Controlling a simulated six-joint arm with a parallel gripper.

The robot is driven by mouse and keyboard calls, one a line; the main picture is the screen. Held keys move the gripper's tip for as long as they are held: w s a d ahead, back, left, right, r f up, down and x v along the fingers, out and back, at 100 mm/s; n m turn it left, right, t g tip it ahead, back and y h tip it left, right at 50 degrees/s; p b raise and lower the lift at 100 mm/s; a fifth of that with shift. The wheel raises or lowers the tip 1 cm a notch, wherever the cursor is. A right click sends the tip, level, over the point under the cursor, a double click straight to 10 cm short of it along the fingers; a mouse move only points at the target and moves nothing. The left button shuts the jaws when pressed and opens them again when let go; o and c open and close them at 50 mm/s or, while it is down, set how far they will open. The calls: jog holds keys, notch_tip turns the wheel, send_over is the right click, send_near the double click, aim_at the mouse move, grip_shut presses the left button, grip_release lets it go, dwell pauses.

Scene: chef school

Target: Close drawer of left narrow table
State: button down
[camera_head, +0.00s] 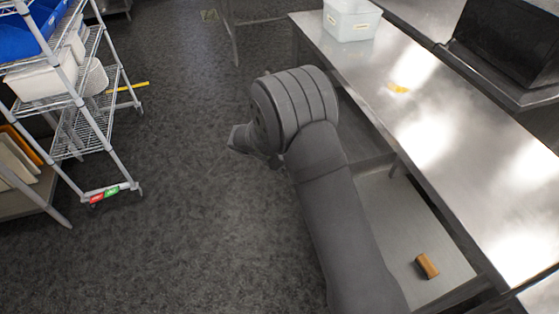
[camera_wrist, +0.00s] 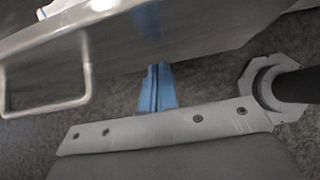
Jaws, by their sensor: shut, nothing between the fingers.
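The narrow steel table (camera_head: 440,130) runs along the right of the head view. Below its top, a grey panel (camera_head: 362,130) that may be the drawer shows beside my arm, which partly hides it. In the wrist view the metal drawer front (camera_wrist: 190,30) crosses the top, with its bar handle (camera_wrist: 86,75) at left. My gripper's blue fingers (camera_wrist: 155,90) are shut and empty, right of the handle. Their tips meet the front's lower edge in the picture; I cannot tell whether they touch it. In the head view my wrist hides the fingers.
A brown block (camera_head: 427,266) lies on a pale surface (camera_head: 410,225) below the tabletop. A white bin (camera_head: 351,20) and a yellow item (camera_head: 398,88) are on the table. A wire shelf rack (camera_head: 85,110) stands at left. Dark floor (camera_head: 190,190) is clear between.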

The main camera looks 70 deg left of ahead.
jog(key=shift+w, duration=0.45)
jog(key=shift+w, duration=0.15)
send_over(364, 154)
jog(key=s, duration=0.1)
jog(key=shift+w+r, duration=0.1)
jog(key=shift+w, duration=0.3)
jog(key=shift+w, duration=0.15)
jog(key=shift+r, duration=0.1)
jog(key=s, duration=0.5)
jog(key=shift+s+a+r, duration=0.15)
jog(key=shift+s+r, duration=0.15)
jog(key=shift+r, duration=0.05)
jog(key=v, duration=0.8)
jog(key=shift+s+r, duration=0.2)
jog(key=shift+s, duration=0.15)
